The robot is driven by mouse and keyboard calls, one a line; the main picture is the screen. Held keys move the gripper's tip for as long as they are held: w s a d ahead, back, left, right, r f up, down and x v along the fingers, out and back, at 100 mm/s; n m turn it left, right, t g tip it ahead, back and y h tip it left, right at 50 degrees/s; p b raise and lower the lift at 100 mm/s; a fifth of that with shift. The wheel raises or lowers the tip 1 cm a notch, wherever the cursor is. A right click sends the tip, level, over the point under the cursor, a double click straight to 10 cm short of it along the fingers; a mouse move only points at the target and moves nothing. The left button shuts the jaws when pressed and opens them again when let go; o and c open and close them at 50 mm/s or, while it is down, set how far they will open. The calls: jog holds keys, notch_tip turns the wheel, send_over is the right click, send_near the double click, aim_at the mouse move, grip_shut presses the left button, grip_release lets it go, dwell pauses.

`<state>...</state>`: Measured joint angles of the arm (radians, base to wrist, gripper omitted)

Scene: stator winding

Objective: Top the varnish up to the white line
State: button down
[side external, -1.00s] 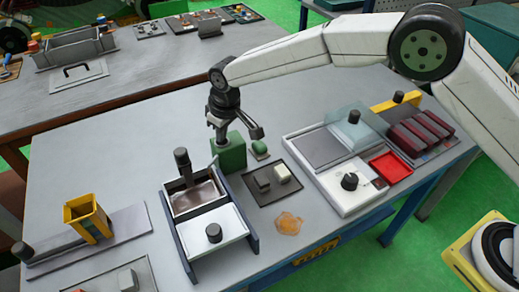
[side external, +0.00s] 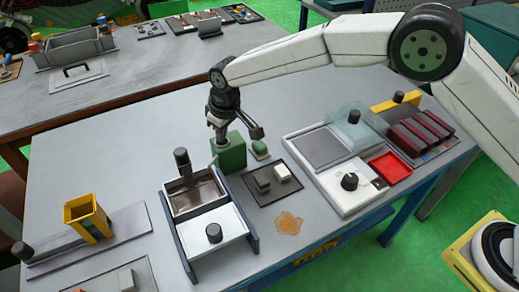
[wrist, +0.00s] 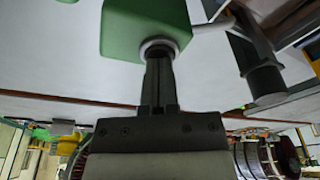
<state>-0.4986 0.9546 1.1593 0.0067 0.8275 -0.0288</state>
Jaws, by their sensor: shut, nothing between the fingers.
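A green can (side external: 231,154) with a thin spout stands on the bench beside the varnish tank. My gripper (side external: 222,140) is shut and empty, its fingertips at the can's top. In the wrist view my gripper (wrist: 160,62) is at a pale ring (wrist: 159,47) on the green can (wrist: 130,25); I cannot tell whether it touches. The varnish tank (side external: 170,208) holds dark brown varnish (side external: 199,197) in its rear half. A white cover (side external: 208,224) with a black knob lies over the front half. The white line cannot be made out.
A dark tray (side external: 274,196) with small blocks and an orange patch (side external: 289,223) lie right of the tank. A small green piece (side external: 260,150) is right of the can. A white panel (side external: 355,199) and maroon blocks (side external: 420,135) stand farther right. Bench space behind the tank is clear.

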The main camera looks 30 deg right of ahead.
dwell(0.3)
jog(key=shift+r, duration=3.55)
jog(key=shift+d, duration=0.45)
jog(key=s+d+m, duration=0.2)
jog(key=s+d, duration=0.2)
jog(key=d, duration=0.5)
jog(key=s+d+m, duration=0.1)
jog(key=s+d, duration=0.4)
jog(key=d, duration=0.4)
jog(key=s+d+f+m, duration=0.1)
jog(key=s+d, duration=0.4)
jog(key=s, duration=0.3)
jog(key=s+d+f+m+h, duration=0.1)
jog(key=s+d+f+m, duration=0.1)
jog(key=s+d, duration=0.3)
jog(key=s, duration=0.4)
jog(key=shift+d+t, duration=0.3)
jog(key=shift+d, duration=0.1)
